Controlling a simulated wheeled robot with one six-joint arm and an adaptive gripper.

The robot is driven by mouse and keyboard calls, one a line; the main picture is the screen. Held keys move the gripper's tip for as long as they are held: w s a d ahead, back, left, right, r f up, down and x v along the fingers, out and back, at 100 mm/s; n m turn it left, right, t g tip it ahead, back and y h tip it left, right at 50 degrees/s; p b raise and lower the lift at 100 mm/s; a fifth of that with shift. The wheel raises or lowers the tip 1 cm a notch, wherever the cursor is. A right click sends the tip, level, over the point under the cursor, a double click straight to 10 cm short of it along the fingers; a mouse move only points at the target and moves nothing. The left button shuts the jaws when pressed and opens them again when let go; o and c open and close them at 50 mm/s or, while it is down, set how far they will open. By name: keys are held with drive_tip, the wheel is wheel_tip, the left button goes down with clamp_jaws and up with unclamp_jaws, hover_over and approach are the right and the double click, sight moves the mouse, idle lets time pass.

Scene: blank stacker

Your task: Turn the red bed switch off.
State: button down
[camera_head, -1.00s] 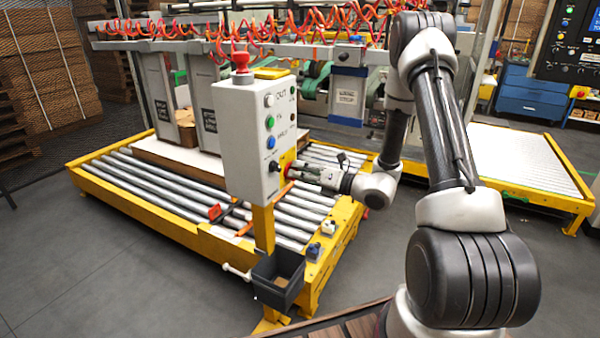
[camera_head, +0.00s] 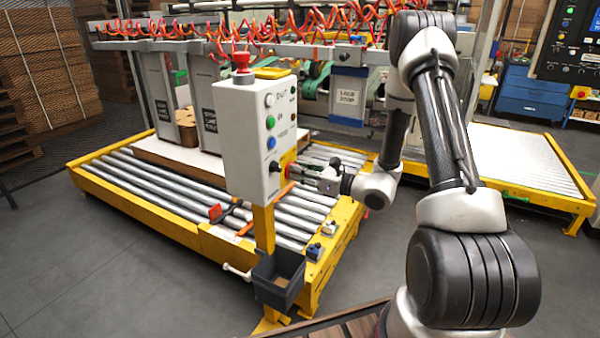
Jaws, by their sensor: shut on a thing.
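A grey control box (camera_head: 240,150) stands on a yellow post. On its front are a white, a green and a blue button and a black knob (camera_head: 273,166). Lower right on the box is a yellow plate (camera_head: 285,158) with a small red part, the red switch (camera_head: 289,170), largely hidden by my gripper. My gripper (camera_head: 300,173) reaches in from the right with its fingertips at the red switch. The fingers look closed on it. The switch's exact position cannot be made out. A red mushroom button (camera_head: 241,62) sits on top of the box.
A yellow-framed roller bed (camera_head: 190,228) lies behind and below the box. A dark bin (camera_head: 278,280) hangs on the post below. Orange coiled hoses (camera_head: 290,25) hang above. Another roller bed (camera_head: 520,165) is at right. Grey floor is free at left front.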

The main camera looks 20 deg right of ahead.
drive_tip(key=shift+s+a+f+n, duration=0.1)
drive_tip(key=shift+n, duration=2.3)
drive_tip(key=shift+s+a+f+n, duration=0.1)
drive_tip(key=shift+n, duration=2.3)
drive_tip(key=c, duration=1.4)
unclamp_jaws()
drive_tip(key=shift+r, duration=0.1)
drive_tip(key=shift+c, duration=0.2)
drive_tip(key=v, duration=1.2)
